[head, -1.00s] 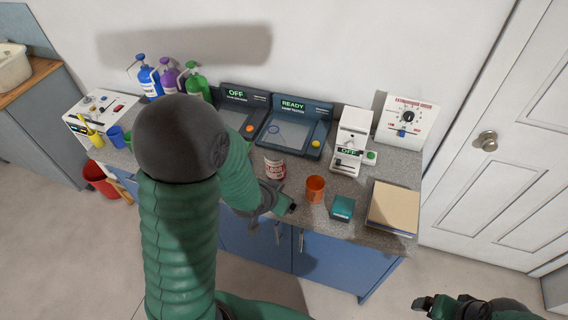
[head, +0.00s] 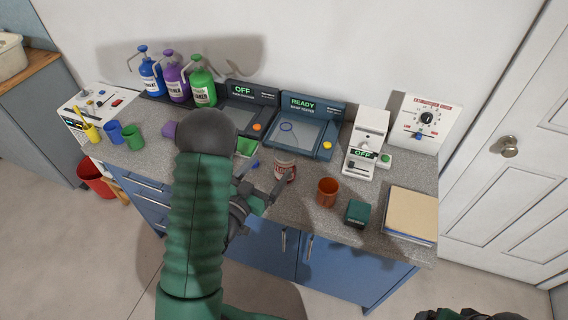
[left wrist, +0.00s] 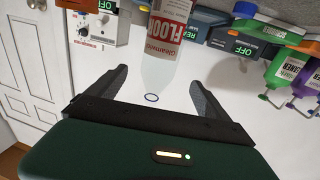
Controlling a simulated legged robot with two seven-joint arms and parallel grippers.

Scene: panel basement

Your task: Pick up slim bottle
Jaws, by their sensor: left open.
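The slim bottle (head: 284,170) stands on the grey counter in front of the ready-marked unit. It has a red and white label and a clear upper part. In the left wrist view the bottle (left wrist: 173,38) lies ahead of and between the spread fingers, its clear part toward them. A small blue ring shows at its clear end. My left gripper (head: 263,182) is open, just left of and in front of the label in the head view. I cannot tell whether a finger touches it. Only a dark bit of my right arm's end shows at the bottom right edge.
An orange cup (head: 327,192), a teal box (head: 357,213) and a folder stack (head: 411,214) stand to the right. Behind are the ready unit (head: 306,126) and a white device (head: 366,145). Pump bottles (head: 202,82) and cups (head: 133,137) are at the left.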

